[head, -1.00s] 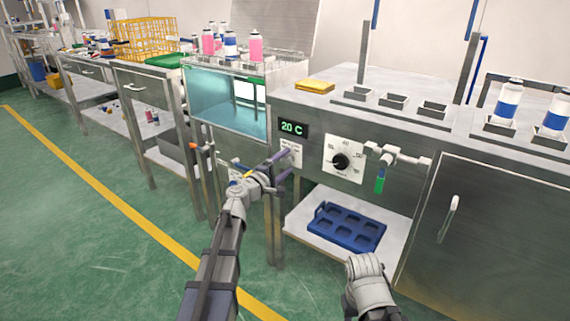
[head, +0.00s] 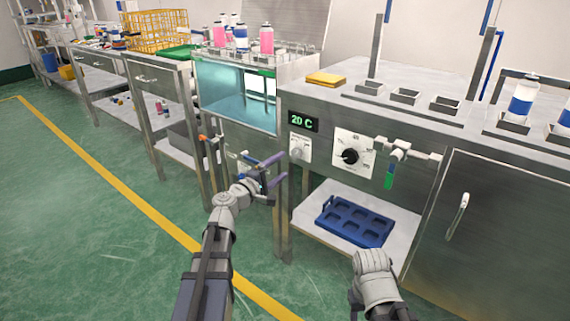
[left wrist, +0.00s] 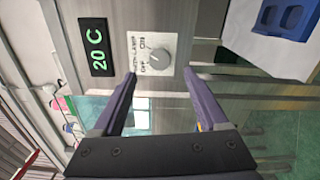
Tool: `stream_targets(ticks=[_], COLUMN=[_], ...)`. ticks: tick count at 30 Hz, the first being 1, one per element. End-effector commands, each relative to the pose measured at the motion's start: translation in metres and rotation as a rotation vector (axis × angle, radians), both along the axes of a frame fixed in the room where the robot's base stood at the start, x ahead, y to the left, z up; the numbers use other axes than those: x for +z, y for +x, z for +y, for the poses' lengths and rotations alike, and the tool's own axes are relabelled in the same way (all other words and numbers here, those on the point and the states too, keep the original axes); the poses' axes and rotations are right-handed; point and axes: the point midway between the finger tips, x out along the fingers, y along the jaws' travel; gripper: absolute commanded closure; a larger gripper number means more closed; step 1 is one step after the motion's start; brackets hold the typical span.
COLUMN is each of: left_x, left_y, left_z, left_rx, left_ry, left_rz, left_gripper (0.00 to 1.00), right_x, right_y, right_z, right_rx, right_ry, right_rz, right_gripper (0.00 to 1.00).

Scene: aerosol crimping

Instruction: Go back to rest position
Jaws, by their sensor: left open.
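My left gripper (head: 284,168) is open and empty, with its two purple fingers spread apart. In the head view it hangs in front of the steel bench, below and left of the small knob panel (head: 299,150). In the left wrist view the open fingers (left wrist: 160,73) frame the area just below that panel, whose round switch (left wrist: 159,60) has ON and OFF marks. Nothing is between the fingers. My right arm shows only as a pale wrist part at the bottom of the head view; its fingers are out of sight.
A steel bench carries a green 20 C display (head: 304,121), a dial (head: 350,156) and a valve with a green tip (head: 390,175). A blue tray (head: 354,221) lies on the lower shelf. A glass-fronted water bath (head: 235,95) stands left. The green floor at left is clear.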

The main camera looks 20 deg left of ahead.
Motion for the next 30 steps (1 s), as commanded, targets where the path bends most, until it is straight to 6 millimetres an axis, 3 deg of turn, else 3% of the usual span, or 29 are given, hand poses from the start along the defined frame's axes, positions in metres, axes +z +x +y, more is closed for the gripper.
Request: stream_targets(ticks=[11,14,17,20,24,27,30], left_x=[0.000,-0.005,-0.019,-0.045,-0.092,-0.125,-0.147], left_y=[0.000,-0.004,-0.017,-0.044,-0.103,-0.152,-0.194], left_z=[-0.003,-0.025,-0.075,-0.136,-0.206,-0.231,-0.236], left_rx=[-0.007,-0.060,-0.187,-0.372,-0.665,-0.863,-1.020], left_ry=[0.006,0.060,0.192,0.382,0.694,0.930,1.137], left_rz=[0.002,0.017,0.056,0.116,0.225,0.317,0.409], left_gripper=[0.24,0.24,0.24,0.24,0.24,0.24,0.24], right_x=[0.001,0.004,0.010,0.018,0.030,0.038,0.045], right_y=[0.000,0.000,0.000,0.000,0.000,0.000,0.000], right_z=[0.000,0.000,0.000,0.000,0.000,0.000,0.000], right_rx=[0.000,0.000,0.001,0.001,0.003,0.003,0.004], right_ry=[0.000,0.000,0.000,-0.001,-0.001,-0.001,-0.002], right_rz=[0.000,0.000,0.000,0.000,0.001,0.001,0.001], right_gripper=[0.50,0.50,0.50,0.50,0.50,0.50,0.50])
